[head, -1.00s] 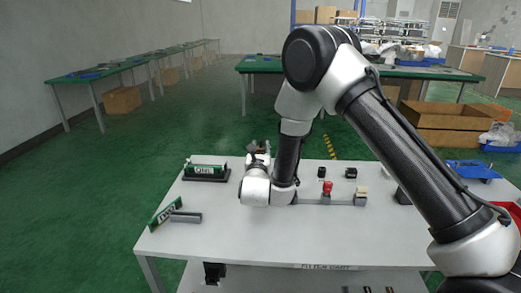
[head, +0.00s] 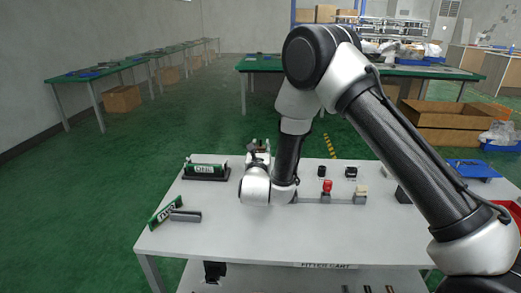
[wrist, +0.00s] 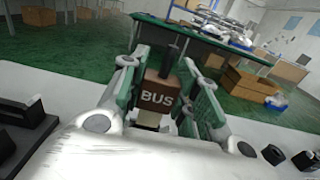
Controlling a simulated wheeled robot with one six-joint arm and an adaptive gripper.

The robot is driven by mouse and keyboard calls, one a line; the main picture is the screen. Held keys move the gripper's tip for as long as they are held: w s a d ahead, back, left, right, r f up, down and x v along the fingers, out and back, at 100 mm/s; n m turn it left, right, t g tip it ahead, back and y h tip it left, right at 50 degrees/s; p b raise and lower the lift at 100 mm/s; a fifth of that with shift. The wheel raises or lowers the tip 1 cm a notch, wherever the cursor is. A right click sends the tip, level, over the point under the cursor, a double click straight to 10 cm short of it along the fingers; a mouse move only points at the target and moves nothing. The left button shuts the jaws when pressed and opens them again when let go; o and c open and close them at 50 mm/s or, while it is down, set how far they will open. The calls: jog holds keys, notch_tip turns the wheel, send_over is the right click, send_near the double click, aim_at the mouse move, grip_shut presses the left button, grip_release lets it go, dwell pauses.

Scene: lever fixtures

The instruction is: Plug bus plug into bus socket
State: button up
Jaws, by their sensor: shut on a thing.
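My gripper (wrist: 172,100) is shut on a brown block marked BUS (wrist: 160,96), which I take to be the bus plug. The block sits between the green-padded fingers, with a dark upright post rising from it. In the head view my gripper (head: 258,147) is at the far side of the white table, partly hidden by my wrist and forearm. I cannot make out a socket marked BUS in either view, and whether the block touches the table is hidden.
On the white table (head: 220,235) a green labelled block (head: 206,168) sits in a dark holder at the left. Another green piece (head: 166,211) leans near a grey bar (head: 186,216). A red-knobbed fixture (head: 327,187) and black blocks (head: 351,172) stand to the right.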

jog(key=shift+f, duration=2)
jog(key=o, duration=1)
jog(key=shift+s, duration=0.1)
